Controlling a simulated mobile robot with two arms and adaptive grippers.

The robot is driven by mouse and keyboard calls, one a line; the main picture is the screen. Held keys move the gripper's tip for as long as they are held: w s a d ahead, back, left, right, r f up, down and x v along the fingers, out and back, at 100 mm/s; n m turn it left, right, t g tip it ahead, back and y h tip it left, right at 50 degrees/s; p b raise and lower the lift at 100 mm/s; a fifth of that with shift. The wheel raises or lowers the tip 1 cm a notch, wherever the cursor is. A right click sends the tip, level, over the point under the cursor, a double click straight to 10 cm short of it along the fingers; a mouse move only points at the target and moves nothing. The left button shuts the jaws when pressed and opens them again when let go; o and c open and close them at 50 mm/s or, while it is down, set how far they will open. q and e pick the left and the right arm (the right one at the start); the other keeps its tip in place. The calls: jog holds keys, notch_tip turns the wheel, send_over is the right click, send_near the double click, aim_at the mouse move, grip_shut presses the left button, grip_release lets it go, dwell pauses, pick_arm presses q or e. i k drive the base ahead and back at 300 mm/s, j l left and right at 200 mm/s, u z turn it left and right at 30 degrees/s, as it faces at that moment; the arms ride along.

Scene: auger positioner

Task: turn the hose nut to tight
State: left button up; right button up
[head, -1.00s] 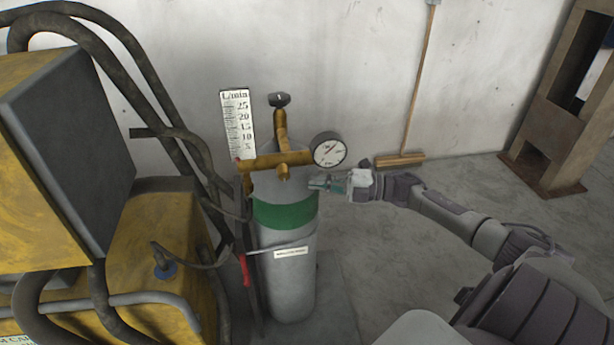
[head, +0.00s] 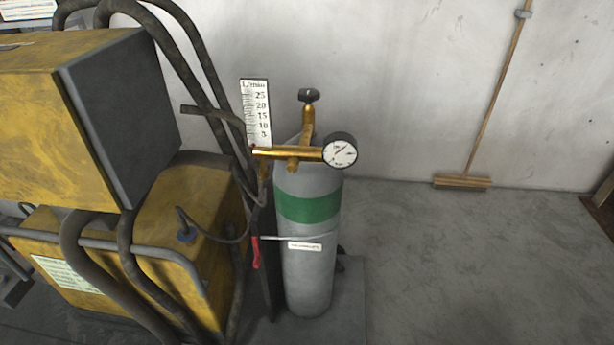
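A grey gas cylinder (head: 309,270) with a green band stands upright in the middle of the head view. A brass regulator (head: 285,152) sits at its top, with a round dial gauge (head: 340,150) on the right and a dark knob (head: 308,95) above. A short brass piece points down from the regulator's middle. At the regulator's left end a dark hose seems to meet it. The hose nut is too small to make out surely, and I cannot tell how tight it is. Neither of my grippers is in view.
A yellow and dark grey machine (head: 95,120) with thick dark hoses stands close on the left. A white flow scale (head: 256,112) stands behind the regulator. A red handle (head: 255,252) is at the cylinder's left. A broom (head: 462,182) leans on the wall.

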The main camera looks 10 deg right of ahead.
aim_at(262, 175)
jog(key=i+j+z, duration=0.15)
jog(key=z, duration=0.3)
jog(key=j+z, duration=0.45)
jog(key=i+j+z, duration=0.1)
jog(key=j+z, duration=0.25)
jog(key=z, duration=0.15)
